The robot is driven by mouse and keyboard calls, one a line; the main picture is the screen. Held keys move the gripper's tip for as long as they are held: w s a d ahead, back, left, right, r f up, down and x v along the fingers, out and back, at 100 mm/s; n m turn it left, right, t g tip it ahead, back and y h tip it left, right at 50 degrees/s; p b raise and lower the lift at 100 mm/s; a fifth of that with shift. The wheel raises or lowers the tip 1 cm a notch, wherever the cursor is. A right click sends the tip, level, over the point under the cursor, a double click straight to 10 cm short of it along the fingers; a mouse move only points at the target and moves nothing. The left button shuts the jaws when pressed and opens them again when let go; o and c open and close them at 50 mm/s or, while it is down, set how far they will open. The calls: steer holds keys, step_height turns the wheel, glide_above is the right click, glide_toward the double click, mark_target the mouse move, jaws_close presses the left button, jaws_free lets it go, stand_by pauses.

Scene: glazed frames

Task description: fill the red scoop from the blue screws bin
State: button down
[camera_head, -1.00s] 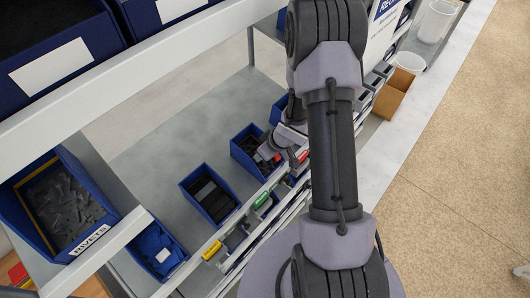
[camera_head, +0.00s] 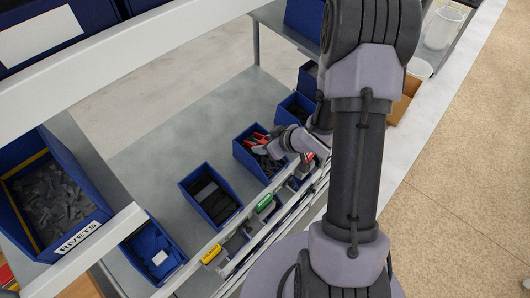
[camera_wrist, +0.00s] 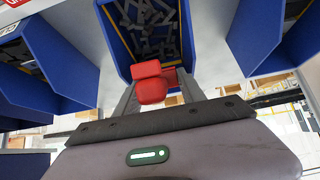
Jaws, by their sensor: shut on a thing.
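My gripper (camera_wrist: 160,90) is shut on the red scoop (camera_wrist: 152,88), whose blocky red handle shows between the two fingers in the wrist view. Just beyond it is a blue bin (camera_wrist: 106,32) with loose dark grey pieces in it. In the head view my gripper (camera_head: 277,148) is over the front of a blue bin (camera_head: 240,154) on the grey shelf. Red parts of the scoop (camera_head: 257,138) show inside that bin's opening, above dark contents. The scoop's bowl and any load in it are hidden, and I cannot read a label on this bin.
A blue bin with black pieces (camera_head: 187,186) stands to the left, and another blue bin (camera_head: 283,108) stands close on the right. A bin labelled RIVETS (camera_head: 100,212) is at lower left. A white shelf rail (camera_head: 120,70) crosses above. Open shelf lies behind the bins.

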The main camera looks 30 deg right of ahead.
steer(key=shift+r+t, duration=0.3)
steer(key=shift+r, duration=0.1)
steer(key=s+r+t, duration=0.1)
steer(key=r, duration=0.2)
steer(key=r+t+y, duration=0.1)
steer(key=r, duration=0.2)
steer(key=s+d+r+t, duration=0.1)
steer(key=r, duration=0.2)
steer(key=shift+s+t+y+b, duration=0.3)
steer(key=shift+s+t+b, duration=0.05)
steer(key=shift+t+b, duration=0.05)
